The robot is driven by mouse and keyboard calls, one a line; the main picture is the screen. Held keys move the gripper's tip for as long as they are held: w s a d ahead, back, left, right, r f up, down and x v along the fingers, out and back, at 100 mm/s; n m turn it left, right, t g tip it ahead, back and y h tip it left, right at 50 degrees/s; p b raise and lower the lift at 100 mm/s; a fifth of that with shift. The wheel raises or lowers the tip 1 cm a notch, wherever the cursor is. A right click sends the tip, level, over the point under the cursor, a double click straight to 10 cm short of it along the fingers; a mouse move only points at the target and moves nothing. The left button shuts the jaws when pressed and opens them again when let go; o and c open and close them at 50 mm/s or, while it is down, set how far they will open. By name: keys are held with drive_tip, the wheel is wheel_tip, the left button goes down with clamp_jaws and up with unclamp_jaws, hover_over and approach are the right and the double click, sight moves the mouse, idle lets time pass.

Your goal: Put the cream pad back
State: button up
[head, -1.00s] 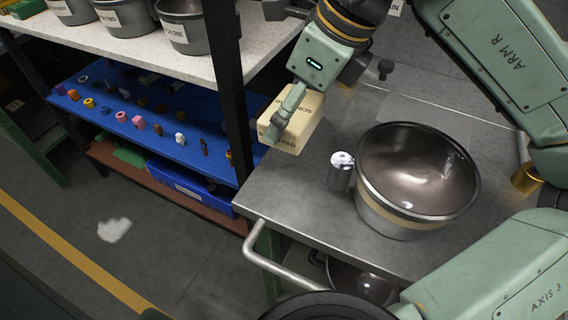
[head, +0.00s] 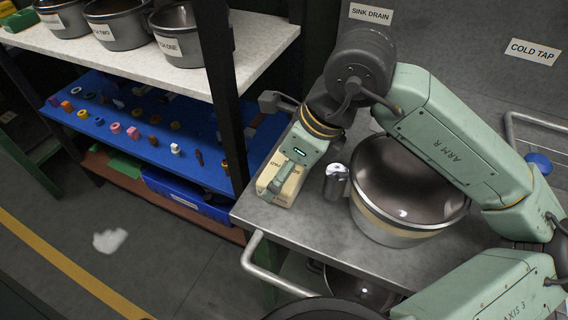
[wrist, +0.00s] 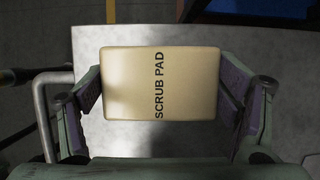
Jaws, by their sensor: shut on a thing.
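The cream pad (head: 284,188), a block lettered SCRUB PAD, is between the fingers of my gripper (head: 280,183) at the left end of the metal table (head: 300,232). In the wrist view the pad (wrist: 162,84) lies across the middle, with a finger against its left and right sides. My gripper (wrist: 162,98) is shut on it. The pad is over or on the grey tabletop; I cannot tell whether its underside touches. The gripper hides part of it in the head view.
A silver cylinder (head: 336,182) stands just right of the pad, beside a large metal pot (head: 398,228). A black shelf post (head: 222,90) and blue shelf (head: 150,143) with small coloured pieces are on the left. A rail (head: 262,275) runs along the table's front.

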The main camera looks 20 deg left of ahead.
drive_tip(key=shift+f+b, duration=0.2)
drive_tip(key=shift+b, duration=0.1)
drive_tip(key=o, duration=1.3)
drive_tip(key=shift+r, duration=0.15)
drive_tip(key=shift+r+p, duration=0.2)
drive_tip(key=shift+p, duration=0.25)
drive_tip(key=shift+w+d+r, duration=0.1)
drive_tip(key=shift+d+r, duration=0.1)
drive_tip(key=shift+r, duration=0.1)
drive_tip(key=b+v, duration=0.1)
drive_tip(key=v, duration=1)
drive_tip(key=shift+b, duration=0.3)
